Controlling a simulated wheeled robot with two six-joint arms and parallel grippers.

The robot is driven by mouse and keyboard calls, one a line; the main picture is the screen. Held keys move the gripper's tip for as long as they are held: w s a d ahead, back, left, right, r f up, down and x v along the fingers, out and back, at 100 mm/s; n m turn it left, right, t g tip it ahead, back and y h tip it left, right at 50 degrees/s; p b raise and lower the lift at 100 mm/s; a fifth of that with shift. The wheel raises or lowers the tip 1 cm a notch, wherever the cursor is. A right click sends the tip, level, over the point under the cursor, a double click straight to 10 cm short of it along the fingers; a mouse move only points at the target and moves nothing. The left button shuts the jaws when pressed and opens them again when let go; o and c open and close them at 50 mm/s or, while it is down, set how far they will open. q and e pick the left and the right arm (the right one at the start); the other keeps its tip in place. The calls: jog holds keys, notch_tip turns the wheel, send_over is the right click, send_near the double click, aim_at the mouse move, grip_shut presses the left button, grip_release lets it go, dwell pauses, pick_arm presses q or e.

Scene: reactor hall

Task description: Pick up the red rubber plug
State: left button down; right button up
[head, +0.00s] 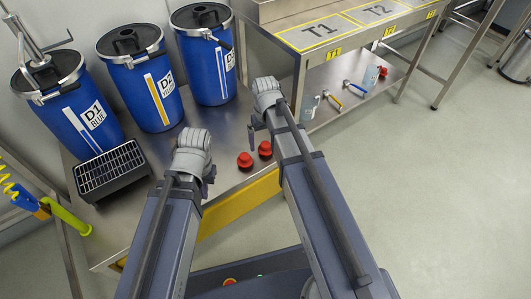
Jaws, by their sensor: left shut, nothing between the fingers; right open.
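Two red rubber plugs stand side by side on the steel bench (218,125), near its front edge. One plug (245,160) is on the left and slightly nearer; the other plug (265,149) is right beside it, close to my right arm. My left gripper (209,181) is shut and empty, left of the plugs and apart from them. My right gripper (252,128) is open and empty, behind the plugs, mostly hidden by its wrist. Neither gripper touches a plug.
Blue drums, D1 (66,122), D2 (145,92) and a third (207,65), stand at the back. A black grated tray (110,170) sits at left. A table marked T1 and T2 (330,36) is at right, with tools on its lower shelf. The floor at right is clear.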

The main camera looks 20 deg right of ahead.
jog(key=shift+f+b, duration=0.4)
jog(key=shift+f, duration=0.5)
jog(key=shift+r, duration=0.1)
jog(key=shift+c, duration=0.2)
jog(key=c, duration=1.4)
